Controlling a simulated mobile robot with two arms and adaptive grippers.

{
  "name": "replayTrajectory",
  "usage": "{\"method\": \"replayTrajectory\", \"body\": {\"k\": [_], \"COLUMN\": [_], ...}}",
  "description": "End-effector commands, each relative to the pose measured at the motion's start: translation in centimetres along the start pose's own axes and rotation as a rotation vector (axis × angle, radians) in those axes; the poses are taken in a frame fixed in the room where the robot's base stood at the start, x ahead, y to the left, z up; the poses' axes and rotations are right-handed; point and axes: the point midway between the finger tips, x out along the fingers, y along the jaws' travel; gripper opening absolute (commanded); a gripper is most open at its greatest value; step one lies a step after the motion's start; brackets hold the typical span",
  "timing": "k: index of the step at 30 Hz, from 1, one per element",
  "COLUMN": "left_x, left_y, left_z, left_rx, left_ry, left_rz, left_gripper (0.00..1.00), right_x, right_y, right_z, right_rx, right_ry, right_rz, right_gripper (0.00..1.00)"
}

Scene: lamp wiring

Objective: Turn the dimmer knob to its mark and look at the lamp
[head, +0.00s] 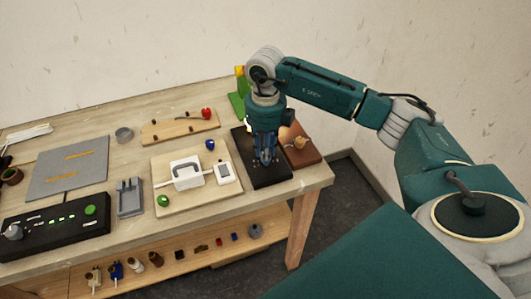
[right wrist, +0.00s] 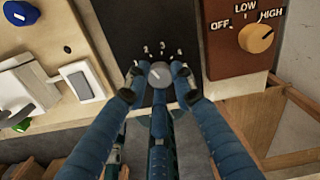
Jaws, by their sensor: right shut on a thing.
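A black panel (head: 262,173) stands near the bench's right end. In the right wrist view it carries a round grey knob (right wrist: 160,74) with white marks around it, the digits 2, 3 and 4 readable. My right gripper (head: 266,157) points down over this panel; in the right wrist view its blue fingers (right wrist: 159,84) are shut around the grey knob. The knob's exact pointer direction is too small to tell. Beside it, a brown board (head: 303,157) bears a wooden knob (right wrist: 256,38) marked OFF, LOW and HIGH, untouched. I cannot pick out the lamp surely. My left gripper is not in view.
Left of the panel is a pale board (head: 163,208) with a white device (head: 187,173) and a small white switch box (head: 224,172). A black control box (head: 55,222) stands far left. Small parts lie on the lower shelf (head: 190,262). The bench's right edge is close.

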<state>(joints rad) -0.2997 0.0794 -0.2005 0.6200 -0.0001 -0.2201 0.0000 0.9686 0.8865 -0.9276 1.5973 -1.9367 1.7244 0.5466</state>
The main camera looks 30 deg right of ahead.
Motion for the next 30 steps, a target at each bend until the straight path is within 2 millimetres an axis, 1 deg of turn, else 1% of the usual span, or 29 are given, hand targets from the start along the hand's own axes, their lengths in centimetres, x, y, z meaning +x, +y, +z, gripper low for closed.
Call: {"method": "replayTrajectory", "body": {"k": [1, 12, 30], "left_x": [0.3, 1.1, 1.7], "left_y": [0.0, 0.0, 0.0], "left_z": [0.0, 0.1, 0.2], "left_rx": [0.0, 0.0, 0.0], "left_ry": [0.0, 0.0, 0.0], "left_rz": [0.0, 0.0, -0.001], "left_gripper": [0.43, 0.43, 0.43], "right_x": [0.0, -0.1, -0.2], "right_y": [-0.1, -0.1, -0.1], "right_z": [0.1, 0.2, 0.2], "right_rx": [0.046, 0.398, 0.968], "right_ry": [-0.005, -0.006, -0.006], "right_rz": [0.0, 0.001, 0.002], "right_gripper": [0.0, 0.0, 0.0]}}
